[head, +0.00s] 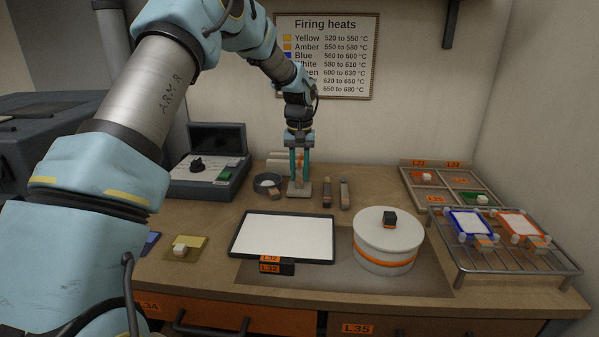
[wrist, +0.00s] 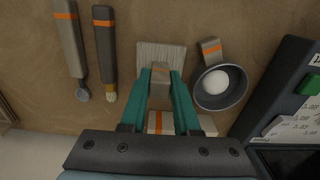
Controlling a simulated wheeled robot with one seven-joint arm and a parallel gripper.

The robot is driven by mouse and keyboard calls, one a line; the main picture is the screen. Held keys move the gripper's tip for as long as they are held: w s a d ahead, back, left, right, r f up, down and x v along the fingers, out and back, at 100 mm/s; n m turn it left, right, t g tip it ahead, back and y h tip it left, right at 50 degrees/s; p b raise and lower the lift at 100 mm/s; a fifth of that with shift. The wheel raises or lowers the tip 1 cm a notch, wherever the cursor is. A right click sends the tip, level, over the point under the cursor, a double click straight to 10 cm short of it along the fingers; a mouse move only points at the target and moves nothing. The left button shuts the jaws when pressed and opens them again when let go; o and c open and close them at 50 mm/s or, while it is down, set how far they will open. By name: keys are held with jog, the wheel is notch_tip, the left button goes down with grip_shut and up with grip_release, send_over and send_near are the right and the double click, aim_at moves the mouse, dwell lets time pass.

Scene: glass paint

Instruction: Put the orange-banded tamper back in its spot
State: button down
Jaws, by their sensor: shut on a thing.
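My gripper (head: 299,175) is shut on the tamper's upright grey handle (wrist: 160,74), which has a faint orange band. The tamper's pale, ribbed, flat square plate (wrist: 160,52) also shows below the fingers in the head view (head: 299,189). The plate is down at the bench or just above it; I cannot tell whether it touches. It stands between a dark round bowl (head: 267,183) and two orange-banded tools. In the wrist view the bowl (wrist: 220,88) holds something white and round, and the tools are a brush (wrist: 105,45) and a small-ended tool (wrist: 70,40).
Pale rolls with an orange band (wrist: 195,124) lie behind the tamper. A white panel (head: 283,236) and a round white drum (head: 388,240) are in front. A divided tray (head: 445,165) and wire rack (head: 510,270) are at right.

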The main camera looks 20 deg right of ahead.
jog(key=shift+f, duration=0.25)
dwell(0.5)
jog(key=c, duration=0.6)
grip_release()
jog(key=shift+o, duration=0.2)
notch_tip(320, 180, up, 11)
jog(key=b, duration=0.3)
jog(key=shift+f, duration=0.2)
jog(key=shift+r, duration=0.1)
jog(key=shift+s, duration=0.1)
